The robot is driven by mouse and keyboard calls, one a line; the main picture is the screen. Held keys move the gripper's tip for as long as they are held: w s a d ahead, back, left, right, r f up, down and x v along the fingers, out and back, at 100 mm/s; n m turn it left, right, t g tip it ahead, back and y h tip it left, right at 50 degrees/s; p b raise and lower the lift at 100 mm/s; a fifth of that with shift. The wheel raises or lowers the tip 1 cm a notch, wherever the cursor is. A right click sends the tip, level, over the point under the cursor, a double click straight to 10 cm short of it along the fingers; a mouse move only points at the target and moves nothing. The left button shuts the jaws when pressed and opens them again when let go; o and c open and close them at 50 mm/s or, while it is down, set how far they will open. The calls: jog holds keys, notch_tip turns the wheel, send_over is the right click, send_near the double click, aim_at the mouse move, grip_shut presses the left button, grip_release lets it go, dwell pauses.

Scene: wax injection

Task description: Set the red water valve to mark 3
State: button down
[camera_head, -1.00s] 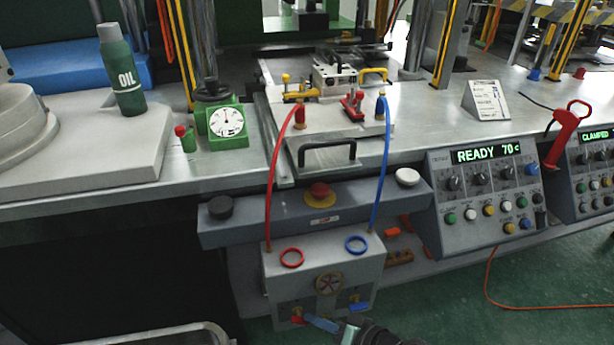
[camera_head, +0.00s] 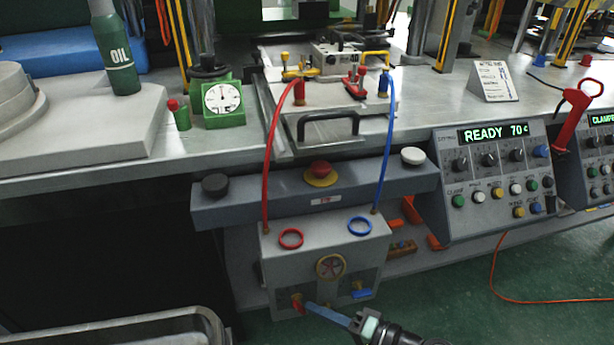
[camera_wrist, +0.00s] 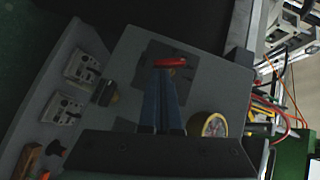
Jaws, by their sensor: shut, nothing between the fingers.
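The red water valve (camera_head: 297,304) is a small red lever on a brassy fitting, low on the left front of the grey water box (camera_head: 278,247). Its mark numbers are too small to read. My gripper (camera_head: 309,306) has blue fingers, shut and empty, with tips at or very near the red lever from the right. In the wrist view, the red lever (camera_wrist: 171,62) lies across the picture just beyond the tips of my gripper (camera_wrist: 164,74) on a dark plate. I cannot tell whether they touch. The fingers hide part of the plate.
Red (camera_head: 267,170) and blue (camera_head: 385,150) hoses rise to the bench. A metal tray (camera_head: 150,325) stands at lower left. An orange cable (camera_head: 492,275) lies on the floor.

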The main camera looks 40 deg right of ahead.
jog(key=shift+f+m+t+y+b, duration=0.3)
jog(key=shift+t+b, duration=0.15)
jog(key=shift+t, duration=0.05)
jog(key=shift+f+m+t+b, duration=0.1)
jog(key=shift+m+t+b, duration=0.2)
jog(key=shift+m+b, duration=0.1)
